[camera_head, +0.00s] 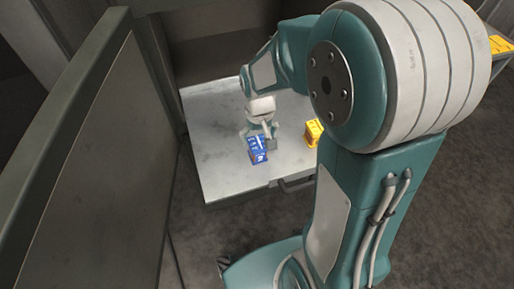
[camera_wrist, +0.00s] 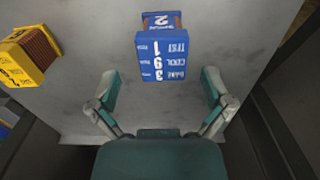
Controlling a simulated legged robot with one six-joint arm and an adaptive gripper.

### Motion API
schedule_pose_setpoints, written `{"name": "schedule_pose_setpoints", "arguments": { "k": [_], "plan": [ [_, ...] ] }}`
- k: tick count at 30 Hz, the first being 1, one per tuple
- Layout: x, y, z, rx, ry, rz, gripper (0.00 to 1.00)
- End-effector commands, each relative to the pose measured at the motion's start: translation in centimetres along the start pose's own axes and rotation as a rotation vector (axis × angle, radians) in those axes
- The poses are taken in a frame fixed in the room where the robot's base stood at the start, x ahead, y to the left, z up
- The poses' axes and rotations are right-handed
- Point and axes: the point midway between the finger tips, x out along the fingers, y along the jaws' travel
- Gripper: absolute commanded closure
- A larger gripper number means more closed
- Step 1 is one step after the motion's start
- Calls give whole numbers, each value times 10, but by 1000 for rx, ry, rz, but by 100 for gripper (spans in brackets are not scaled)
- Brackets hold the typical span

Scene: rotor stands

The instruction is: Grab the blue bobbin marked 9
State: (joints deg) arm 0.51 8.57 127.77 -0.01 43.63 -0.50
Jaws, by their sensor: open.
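The blue bobbin (camera_wrist: 162,58) lies on the grey tabletop in the wrist view, with a brown winding between its blue ends. In the head view the blue bobbin (camera_head: 257,152) is near the table's front edge, just below my gripper (camera_head: 261,136). My gripper, also in the wrist view (camera_wrist: 162,76), is open. Its fingers stand on either side of the bobbin's near end, with a gap on both sides. I cannot tell the height gap.
A yellow bobbin (camera_wrist: 28,55) stands at the left in the wrist view and right of the blue one in the head view (camera_head: 313,132). The metal table (camera_head: 220,165) is otherwise mostly clear. A tall grey panel (camera_head: 85,150) stands left of it.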

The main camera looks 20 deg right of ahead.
Motion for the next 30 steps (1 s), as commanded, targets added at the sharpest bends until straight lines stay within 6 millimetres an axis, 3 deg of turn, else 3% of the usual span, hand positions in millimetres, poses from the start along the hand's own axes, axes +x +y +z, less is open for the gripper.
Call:
{"name": "schedule_pose_setpoints", "arguments": {
  "k": [9,17,18,24,30],
  "plan": [
    [45,-3,-2,0,-4,0,0],
    [49,-3,-3,0,0,0,0],
    [49,-3,-3,0,0,0,4],
    [49,-3,-3,0,-1,0,93],
    [49,-3,-2,0,-1,0,93]
  ]
}}
